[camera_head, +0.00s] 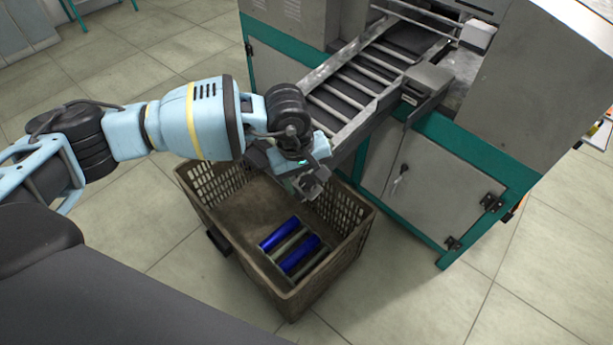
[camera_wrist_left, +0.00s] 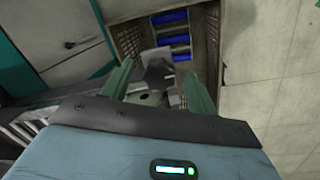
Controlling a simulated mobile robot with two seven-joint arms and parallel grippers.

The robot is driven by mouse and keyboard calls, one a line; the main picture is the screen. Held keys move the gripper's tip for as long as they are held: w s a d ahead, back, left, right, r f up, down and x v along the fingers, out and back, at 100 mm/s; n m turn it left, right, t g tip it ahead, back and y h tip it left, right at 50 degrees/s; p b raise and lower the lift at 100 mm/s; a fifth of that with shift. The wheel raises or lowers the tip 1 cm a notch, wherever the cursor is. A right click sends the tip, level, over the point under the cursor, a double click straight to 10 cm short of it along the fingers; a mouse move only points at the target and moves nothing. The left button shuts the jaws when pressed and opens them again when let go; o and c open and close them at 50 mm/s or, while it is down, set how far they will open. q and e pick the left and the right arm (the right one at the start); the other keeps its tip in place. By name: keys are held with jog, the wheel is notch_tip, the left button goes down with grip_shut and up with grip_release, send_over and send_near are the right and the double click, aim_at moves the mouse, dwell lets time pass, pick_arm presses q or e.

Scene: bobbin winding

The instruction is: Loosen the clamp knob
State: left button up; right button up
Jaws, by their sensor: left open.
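My left gripper (camera_head: 312,183) is at the lower end of the roller chute (camera_head: 352,128), above the crate. In the left wrist view the two greenish fingers of the gripper (camera_wrist_left: 158,82) stand apart, open. Between and just beyond them is a dark grey lobed part (camera_wrist_left: 158,72), which looks like the clamp knob. I cannot tell whether the fingers touch it. In the head view the gripper and wrist hide this spot, so the knob is not clear there.
A brown plastic crate (camera_head: 222,228) stands on the floor below, holding several bobbins, some blue (camera_head: 300,254). The grey and teal machine cabinet (camera_head: 425,185) stands to the right. Tiled floor (camera_head: 400,305) is clear in front.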

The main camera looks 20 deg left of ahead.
pick_arm(q)
jog(key=c, duration=1)
